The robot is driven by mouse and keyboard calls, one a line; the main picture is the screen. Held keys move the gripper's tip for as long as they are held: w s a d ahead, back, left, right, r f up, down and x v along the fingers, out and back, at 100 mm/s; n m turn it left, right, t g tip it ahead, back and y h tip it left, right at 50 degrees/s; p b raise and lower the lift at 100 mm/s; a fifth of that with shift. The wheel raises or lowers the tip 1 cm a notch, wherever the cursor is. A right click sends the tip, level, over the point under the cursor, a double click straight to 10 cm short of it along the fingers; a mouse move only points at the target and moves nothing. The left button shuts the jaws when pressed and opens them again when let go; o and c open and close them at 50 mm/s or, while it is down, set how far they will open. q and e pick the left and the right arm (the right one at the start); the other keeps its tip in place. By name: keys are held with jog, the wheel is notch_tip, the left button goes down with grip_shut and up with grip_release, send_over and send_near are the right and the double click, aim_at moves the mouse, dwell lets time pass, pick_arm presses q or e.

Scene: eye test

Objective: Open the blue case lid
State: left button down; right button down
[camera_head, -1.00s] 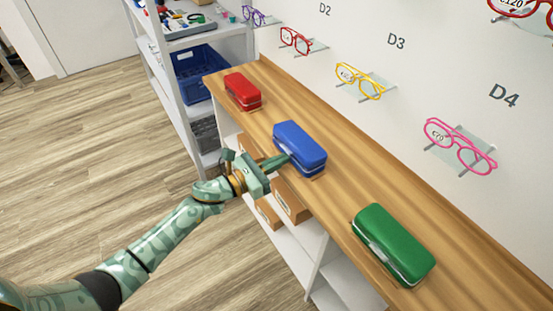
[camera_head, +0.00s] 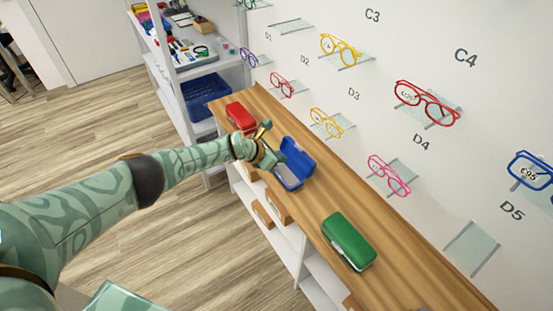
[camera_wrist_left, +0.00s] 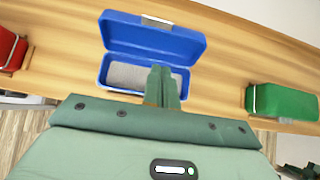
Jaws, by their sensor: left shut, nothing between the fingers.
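The blue case (camera_head: 290,181) stands on the wooden counter between a red case and a green case. Its lid (camera_head: 299,155) is raised and tilted back toward the wall. In the left wrist view the lid (camera_wrist_left: 153,38) stands open behind the base, and the grey inside (camera_wrist_left: 130,76) of the case shows. My left gripper (camera_head: 275,146) is shut and empty, at the front of the open case. In the left wrist view its closed fingers (camera_wrist_left: 162,86) overlap the front of the case; I cannot tell whether they touch it. My right gripper is not in view.
The red case (camera_head: 240,117) and the green case (camera_head: 349,242) are closed on the counter (camera_head: 312,207). Glasses hang on the wall behind, such as the pink pair (camera_head: 389,175). A shelf with a blue crate (camera_head: 205,96) stands at the back left.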

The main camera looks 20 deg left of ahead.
pick_arm(q)
jog(key=w+d+r+b, duration=0.1)
jog(key=w+d+b, duration=0.3)
jog(key=w, duration=0.1)
jog(key=shift+w+r, duration=0.15)
jog(key=shift+r, duration=0.25)
jog(key=shift+d, duration=0.15)
jog(key=shift+r, duration=0.15)
dwell(0.5)
